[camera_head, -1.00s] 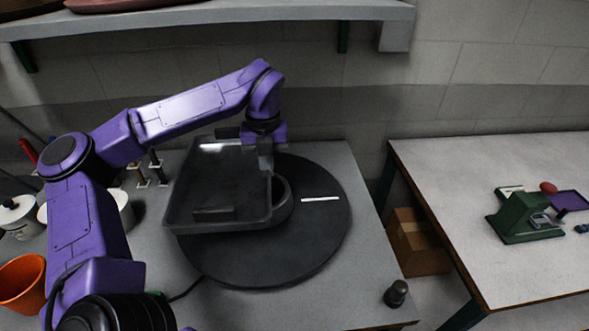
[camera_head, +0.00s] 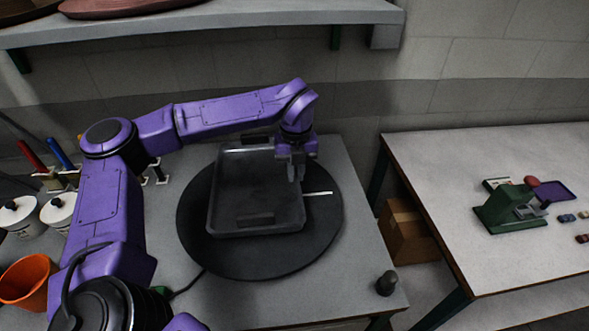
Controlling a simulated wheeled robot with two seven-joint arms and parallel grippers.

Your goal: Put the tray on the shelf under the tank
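The tray (camera_head: 252,213) is a dark grey, shallow rectangular pan with a small block-like shape near its front wall. It is over the black round disc (camera_head: 325,235) on the grey table; I cannot tell whether it touches the disc. My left gripper (camera_head: 297,176) is at the tray's right rim, near its back right corner, and appears shut on that rim. My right gripper is not in view. I cannot make out a tank or a shelf under one.
A wall shelf (camera_head: 250,16) with brown hats runs above. White pots (camera_head: 20,216), an orange cup (camera_head: 26,279) and tools stand at left. A black knob (camera_head: 386,283) is at the table's front right. The right table (camera_head: 440,180) holds a green device (camera_head: 510,210).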

